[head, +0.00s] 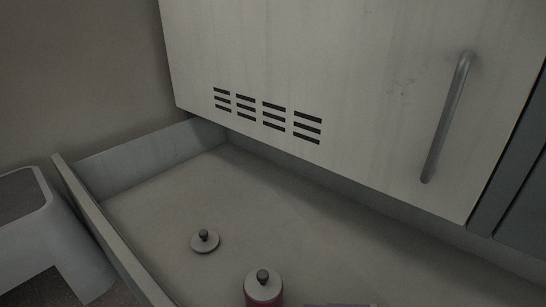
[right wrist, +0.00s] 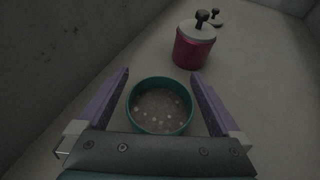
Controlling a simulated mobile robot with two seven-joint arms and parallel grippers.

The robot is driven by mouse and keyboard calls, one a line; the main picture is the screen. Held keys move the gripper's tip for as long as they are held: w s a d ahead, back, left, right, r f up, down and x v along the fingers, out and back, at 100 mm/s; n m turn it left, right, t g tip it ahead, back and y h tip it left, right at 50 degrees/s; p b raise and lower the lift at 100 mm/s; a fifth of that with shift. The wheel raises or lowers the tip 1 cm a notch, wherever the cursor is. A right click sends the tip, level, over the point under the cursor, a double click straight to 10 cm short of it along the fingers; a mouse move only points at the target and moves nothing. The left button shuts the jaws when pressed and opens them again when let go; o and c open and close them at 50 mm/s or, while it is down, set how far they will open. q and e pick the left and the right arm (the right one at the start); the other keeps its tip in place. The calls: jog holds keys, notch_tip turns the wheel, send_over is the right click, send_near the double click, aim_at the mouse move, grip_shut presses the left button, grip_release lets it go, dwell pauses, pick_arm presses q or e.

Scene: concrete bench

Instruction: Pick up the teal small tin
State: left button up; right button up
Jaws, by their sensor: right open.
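The teal small tin (right wrist: 160,128) shows in the right wrist view as a round, open-topped tin. It has a teal rim and a grey-brown inside with several pale specks. My right gripper (right wrist: 160,82) is open, with one purple finger on each side of the tin in the picture. I cannot tell whether either finger touches it. The near edge of the tin is close to the gripper's body. The tin does not show in the head view, and my left gripper is in neither view.
A red canister with a pale lid and dark knob (right wrist: 195,45) stands just beyond the tin; the head view shows it at the bottom edge (head: 263,288). A loose knobbed lid (head: 205,241) lies farther back. A cabinet with a handle (head: 446,120) overhangs the walled bench (head: 150,210).

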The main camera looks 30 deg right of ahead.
jog(key=shift+d, duration=0.1)
jog(key=shift+c, duration=1.3)
jog(key=c, duration=1.2)
jog(key=shift+c, duration=0.2)
